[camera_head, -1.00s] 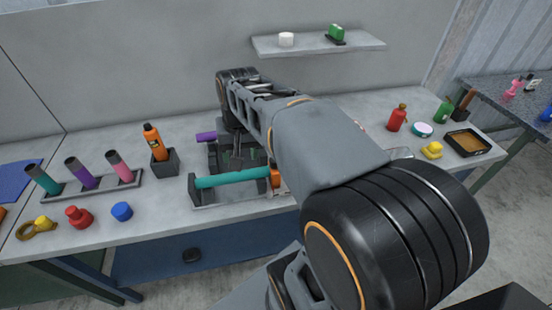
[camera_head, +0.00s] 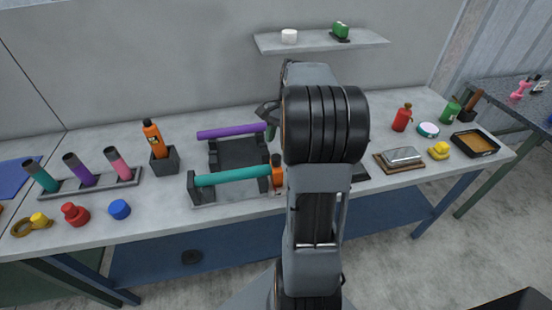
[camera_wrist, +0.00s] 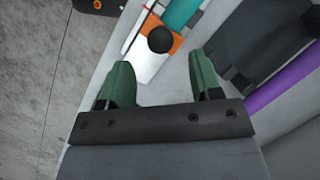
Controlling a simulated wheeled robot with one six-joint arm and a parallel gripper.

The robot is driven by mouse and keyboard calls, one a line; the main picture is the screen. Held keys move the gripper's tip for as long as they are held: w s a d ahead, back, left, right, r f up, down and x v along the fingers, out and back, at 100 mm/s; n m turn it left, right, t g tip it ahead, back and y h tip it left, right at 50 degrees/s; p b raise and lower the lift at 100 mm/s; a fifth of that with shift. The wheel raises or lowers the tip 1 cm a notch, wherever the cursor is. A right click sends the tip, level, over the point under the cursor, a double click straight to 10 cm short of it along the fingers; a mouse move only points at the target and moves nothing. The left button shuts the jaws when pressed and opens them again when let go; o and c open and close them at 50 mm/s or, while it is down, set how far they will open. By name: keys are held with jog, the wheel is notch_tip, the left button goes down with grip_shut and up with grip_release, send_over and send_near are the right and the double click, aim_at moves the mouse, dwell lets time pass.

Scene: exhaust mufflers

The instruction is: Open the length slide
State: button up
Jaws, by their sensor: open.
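The length slide appears to be the orange block (camera_head: 277,171) with a dark top at the right end of a teal tube (camera_head: 233,177) in a fixture. In the wrist view, the orange block (camera_wrist: 158,50) carries a round black knob (camera_wrist: 160,39) beside a white plate. My gripper (camera_wrist: 160,78) is open, with its green fingers apart. The knob lies ahead of the gap between them in the picture, and nothing is between the fingers. In the head view, my arm hides most of the gripper and the right part of the fixture.
A purple tube (camera_head: 232,131) lies at the fixture's back. To the left are an orange bottle (camera_head: 152,136) in a dark holder and a rack (camera_head: 92,183) of upright tubes. To the right are a metal-topped block (camera_head: 400,158) and a yellow duck (camera_head: 439,150).

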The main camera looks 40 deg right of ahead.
aim_at(277, 156)
jog(key=shift+x, duration=3.1)
grip_shut()
